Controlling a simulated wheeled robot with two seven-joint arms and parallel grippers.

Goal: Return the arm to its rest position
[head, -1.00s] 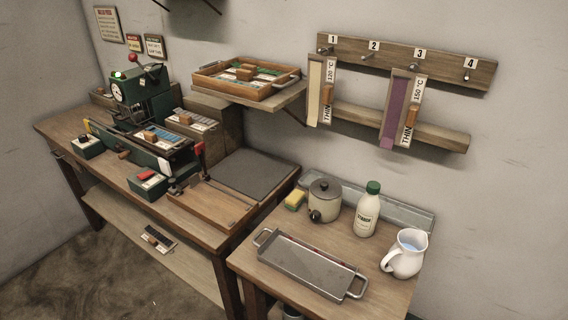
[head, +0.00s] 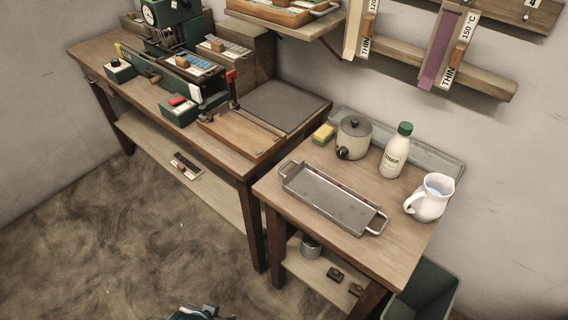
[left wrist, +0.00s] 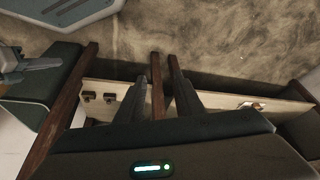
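My left gripper (left wrist: 158,98) shows in the left wrist view as two dark fingers standing apart. The gap between them is empty, with a wooden table leg (left wrist: 157,80) seen behind it. Neither gripper can be made out in the head view; only a small dark and teal piece, probably mine, shows at its bottom edge. In the left wrist view a grey, jointed shape at the far left may be part of my other arm, but I cannot tell its fingers.
The small table (head: 395,240) bears a metal tray (head: 335,200), a pot (head: 353,140), a green-capped bottle (head: 396,152), a white jug (head: 428,198) and a sponge (head: 324,134). A dark green bin (head: 430,285) stands right of it. Floor (head: 130,240) in front is clear.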

